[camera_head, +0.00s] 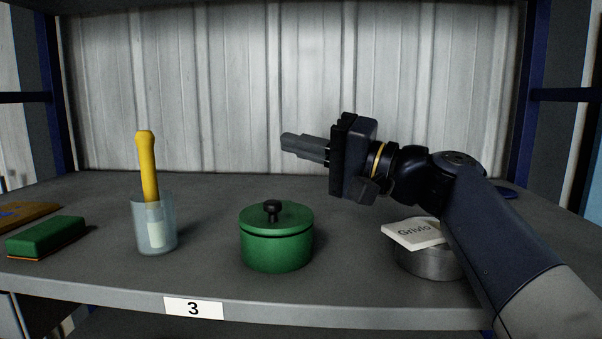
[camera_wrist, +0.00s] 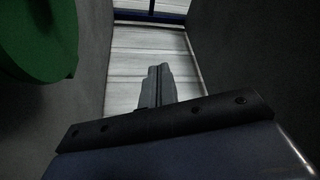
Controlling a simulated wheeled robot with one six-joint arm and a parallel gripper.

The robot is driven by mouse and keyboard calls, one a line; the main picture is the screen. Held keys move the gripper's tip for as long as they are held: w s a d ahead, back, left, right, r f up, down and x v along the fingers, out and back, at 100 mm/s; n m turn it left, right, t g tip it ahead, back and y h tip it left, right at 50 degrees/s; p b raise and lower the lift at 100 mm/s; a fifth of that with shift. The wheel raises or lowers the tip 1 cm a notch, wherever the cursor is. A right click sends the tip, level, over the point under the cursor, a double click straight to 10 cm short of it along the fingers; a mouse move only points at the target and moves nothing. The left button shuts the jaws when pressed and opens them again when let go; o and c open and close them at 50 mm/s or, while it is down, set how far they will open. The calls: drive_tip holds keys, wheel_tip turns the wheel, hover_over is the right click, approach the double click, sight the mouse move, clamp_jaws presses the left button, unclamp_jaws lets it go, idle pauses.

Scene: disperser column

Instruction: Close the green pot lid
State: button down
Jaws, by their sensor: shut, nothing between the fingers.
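The green pot (camera_head: 276,252) stands upright on the grey shelf in the head view, near the front edge. Its green lid (camera_head: 290,217) with a black knob (camera_head: 272,209) sits on top of it, and a thin dark line shows between lid and pot. My gripper (camera_head: 284,142) is shut and empty. It is above, behind and to the right of the pot, pointing left, and apart from it. In the wrist view the shut fingers (camera_wrist: 158,72) point at the pale corrugated wall, and a green round piece (camera_wrist: 42,38), likely the lid, shows at the upper left.
A glass (camera_head: 154,232) with a yellow-handled tool (camera_head: 148,168) stands left of the pot. A green sponge (camera_head: 46,236) lies further left. A metal bowl (camera_head: 428,264) with a white card (camera_head: 412,232) is at right, partly behind my arm. The shelf (camera_head: 215,200) behind the pot is clear.

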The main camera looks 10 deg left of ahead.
drive_tip(key=shift+s+d+f+b, duration=0.1)
drive_tip(key=shift+s+f+b, duration=0.15)
drive_tip(key=shift+s+b, duration=0.5)
drive_tip(key=shift+s+f+b, duration=0.2)
drive_tip(key=shift+s+b, duration=0.4)
drive_tip(key=shift+s, duration=0.1)
drive_tip(key=shift+s+f+b, duration=0.25)
drive_tip(key=shift+s+b, duration=0.25)
drive_tip(key=shift+s+f+b, duration=0.2)
drive_tip(key=shift+s+b, duration=0.3)
wheel_tip(320, 180, up, 10)
drive_tip(key=p, duration=0.3)
drive_tip(key=shift+p, duration=0.4)
drive_tip(key=shift+f, duration=0.1)
drive_tip(key=b, duration=0.4)
hover_over(297, 213)
wheel_tip(297, 213, down, 10)
drive_tip(key=shift+s+f, duration=0.1)
drive_tip(key=shift+s, duration=0.05)
drive_tip(key=shift+w+r+p, duration=0.2)
drive_tip(key=shift+r+p, duration=0.1)
